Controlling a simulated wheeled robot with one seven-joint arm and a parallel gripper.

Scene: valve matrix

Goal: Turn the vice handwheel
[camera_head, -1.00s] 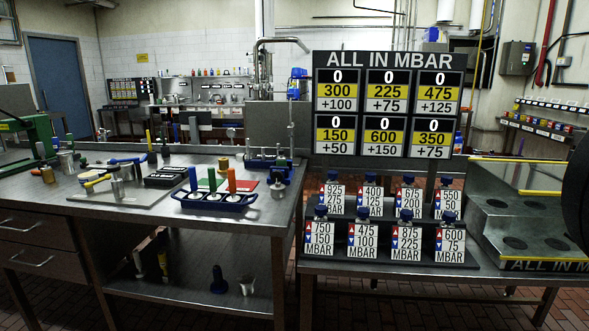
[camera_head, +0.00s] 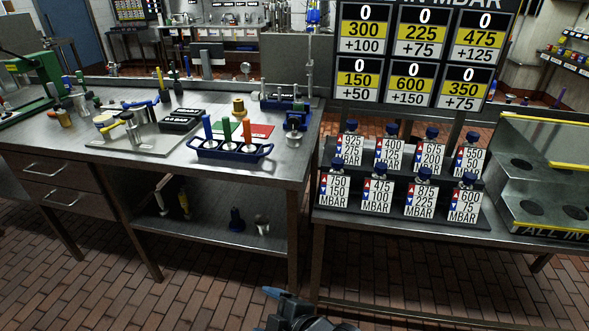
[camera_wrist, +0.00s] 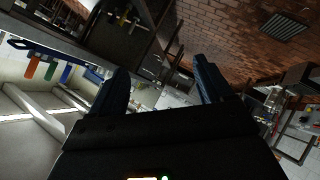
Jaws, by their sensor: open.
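A blue vice-like fixture (camera_head: 285,103) stands at the back right corner of the workbench. A vertical metal pipe rises behind it. A small round metal part with a dark blue lower piece (camera_head: 294,137) sits at its front; I cannot tell whether this is the handwheel. My gripper (camera_head: 268,312) shows at the bottom edge of the head view, low in front of the bench and well apart from the fixture. In the wrist view, my gripper (camera_wrist: 160,70) is open, with its two blue fingers spread and nothing between them.
The workbench (camera_head: 255,168) holds a blue rack (camera_head: 230,150) with coloured handles and several tools. A second table on the right carries labelled bottles (camera_head: 385,195) under a scoreboard (camera_head: 425,55). The brick floor (camera_head: 200,290) in front is clear.

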